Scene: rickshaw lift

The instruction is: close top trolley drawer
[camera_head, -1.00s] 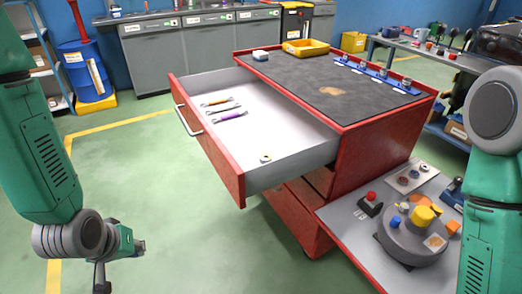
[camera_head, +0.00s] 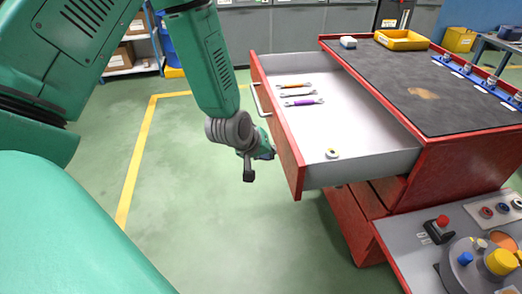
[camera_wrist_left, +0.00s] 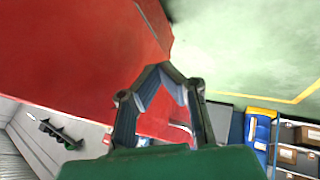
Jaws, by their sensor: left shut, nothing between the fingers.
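The red trolley (camera_head: 455,160) has its top drawer (camera_head: 345,120) pulled far out to the left. The drawer's red front (camera_head: 283,140) carries a pale bar handle (camera_head: 259,100). My left gripper (camera_head: 266,152) is just left of the drawer front, below the handle. In the left wrist view my left gripper (camera_wrist_left: 160,70) is shut and empty, its fingertips before the red drawer front (camera_wrist_left: 70,45). I cannot tell whether they touch it. Part of the handle (camera_wrist_left: 182,128) shows beside the fingers. My right gripper is not in view.
Wrenches (camera_head: 300,95) and a small ring (camera_head: 332,153) lie in the drawer. A yellow tray (camera_head: 402,40) stands on the trolley top. A side table with buttons (camera_head: 410,230) stands at lower right. The green floor left of the drawer is clear.

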